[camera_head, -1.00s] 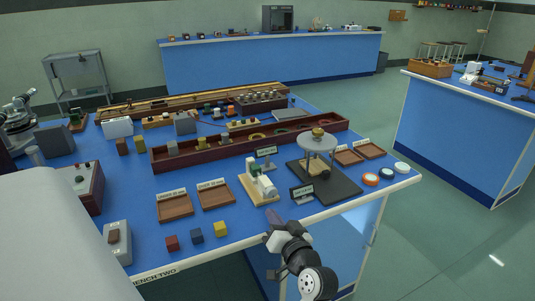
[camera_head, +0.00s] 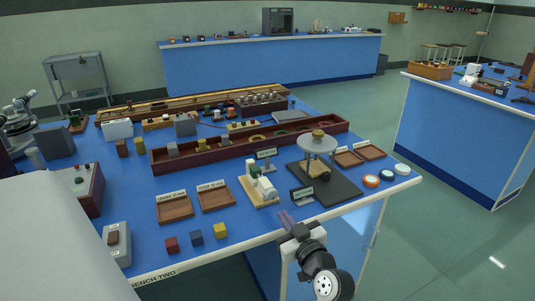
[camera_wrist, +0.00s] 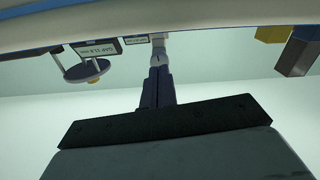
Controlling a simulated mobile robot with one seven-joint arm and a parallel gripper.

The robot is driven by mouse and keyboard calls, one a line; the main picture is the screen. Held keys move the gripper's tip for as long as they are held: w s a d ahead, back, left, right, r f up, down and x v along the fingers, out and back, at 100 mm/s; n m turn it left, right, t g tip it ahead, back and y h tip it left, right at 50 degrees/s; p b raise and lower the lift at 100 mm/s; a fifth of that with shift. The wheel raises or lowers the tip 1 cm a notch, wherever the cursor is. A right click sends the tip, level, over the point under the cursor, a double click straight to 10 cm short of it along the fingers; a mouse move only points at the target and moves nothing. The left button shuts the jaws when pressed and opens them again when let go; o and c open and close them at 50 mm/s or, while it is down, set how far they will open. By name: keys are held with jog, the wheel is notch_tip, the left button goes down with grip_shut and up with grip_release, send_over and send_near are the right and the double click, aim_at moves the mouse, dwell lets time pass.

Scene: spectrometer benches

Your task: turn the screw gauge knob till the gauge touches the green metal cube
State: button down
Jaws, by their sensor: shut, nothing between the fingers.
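The screw gauge (camera_head: 265,188) is a white device on a pale wooden base (camera_head: 257,200) near the front edge of the blue bench. A small green cube (camera_head: 253,170) sits at its far end; whether they touch is too small to tell. The knob cannot be made out clearly in the head view. My gripper (camera_head: 286,219) is shut and empty at the bench's front edge, just in front of the gauge and apart from it. In the wrist view my shut fingers (camera_wrist: 160,78) point at a pale rounded part (camera_wrist: 160,58), perhaps the gauge's end.
A small black sign (camera_head: 302,196) and a dark board with a round-topped stand (camera_head: 317,143) are right of the gauge. Two wooden trays (camera_head: 215,208) and red, blue and yellow cubes (camera_head: 220,230) lie to its left. The floor right of the bench is clear.

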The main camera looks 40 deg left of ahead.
aim_at(272, 194)
jog(key=w+a+n, duration=0.1)
jog(key=n, duration=0.2)
jog(key=w+a+n, duration=0.1)
jog(key=w+n, duration=0.1)
jog(key=n, duration=0.2)
jog(key=w+a+n, duration=0.1)
jog(key=w+n, duration=0.1)
jog(key=n, duration=0.1)
jog(key=shift+a+r, duration=0.25)
jog(key=shift+a, duration=0.1)
jog(key=shift+w+a+r, duration=0.1)
jog(key=shift+w+a, duration=0.15)
jog(key=shift+a, duration=0.2)
jog(key=shift+s+a+r, duration=0.1)
jog(key=shift+s, duration=0.2)
dwell(0.4)
jog(key=shift+s+a+f+b, duration=0.3)
jog(key=shift+s+f+b, duration=0.2)
jog(key=shift+b, duration=3)
jog(key=shift+f, duration=0.15)
jog(key=shift+w+d+f+b, duration=0.15)
jog(key=shift+w+b, duration=0.1)
jog(key=shift+b, duration=0.45)
